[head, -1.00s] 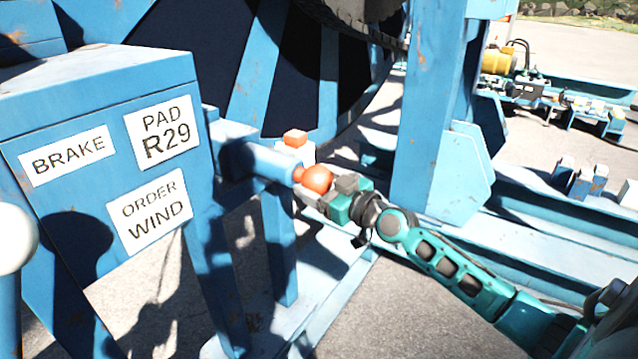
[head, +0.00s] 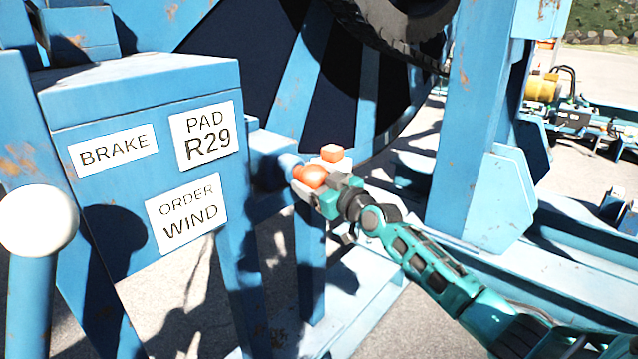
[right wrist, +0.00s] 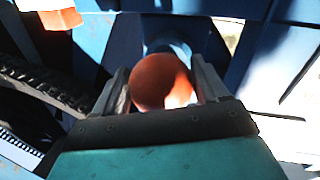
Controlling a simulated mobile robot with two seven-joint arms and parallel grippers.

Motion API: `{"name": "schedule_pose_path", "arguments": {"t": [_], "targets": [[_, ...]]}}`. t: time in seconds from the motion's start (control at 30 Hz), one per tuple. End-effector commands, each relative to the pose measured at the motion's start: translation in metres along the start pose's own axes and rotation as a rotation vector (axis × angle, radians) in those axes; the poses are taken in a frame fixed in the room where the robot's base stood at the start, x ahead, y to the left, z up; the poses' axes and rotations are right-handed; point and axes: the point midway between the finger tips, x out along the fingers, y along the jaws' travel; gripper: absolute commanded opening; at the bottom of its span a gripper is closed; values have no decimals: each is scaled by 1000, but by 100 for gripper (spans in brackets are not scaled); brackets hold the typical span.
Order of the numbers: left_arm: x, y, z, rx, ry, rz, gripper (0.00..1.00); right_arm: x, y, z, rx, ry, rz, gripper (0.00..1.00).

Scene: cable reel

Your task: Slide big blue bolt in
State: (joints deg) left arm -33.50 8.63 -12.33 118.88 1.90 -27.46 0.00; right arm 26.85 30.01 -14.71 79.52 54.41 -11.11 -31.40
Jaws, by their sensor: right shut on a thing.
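The big blue bolt (head: 289,163) shows as a short light-blue length coming out of a blue sleeve (head: 268,150) beside the brake box. Its orange ball knob (head: 313,176) is at the outer end, close to the sleeve. My right gripper (head: 320,184) is shut on the knob from the right. In the right wrist view the knob (right wrist: 161,82) sits between the two grey fingers, with blue metal beyond it. The bolt's inner end is hidden in the sleeve. My left gripper is not in view.
The brake box (head: 150,90) with white labels stands left. An orange block (head: 332,152) is just behind the knob. A white ball-topped lever (head: 38,222) stands at the left edge. A blue upright (head: 470,110) stands right of my gripper, with the large reel (head: 290,75) behind.

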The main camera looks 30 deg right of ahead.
Motion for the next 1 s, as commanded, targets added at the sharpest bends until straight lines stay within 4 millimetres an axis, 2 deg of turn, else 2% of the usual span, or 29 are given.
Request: {"name": "schedule_pose_path", "arguments": {"t": [0.03,0.07,0.27,0.53,0.67,1.0], "targets": [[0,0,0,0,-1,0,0,1,0,-3,0,4,1,19],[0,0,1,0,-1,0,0,1,0,-3,0,4,1,74],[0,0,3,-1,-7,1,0,1,0,-3,0,4,0,93],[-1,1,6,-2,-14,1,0,-1,0,-2,0,3,0,93],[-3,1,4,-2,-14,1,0,-10,0,-2,-1,2,0,93],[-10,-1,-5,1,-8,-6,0,-66,0,-2,-1,0,-1,93]]}}
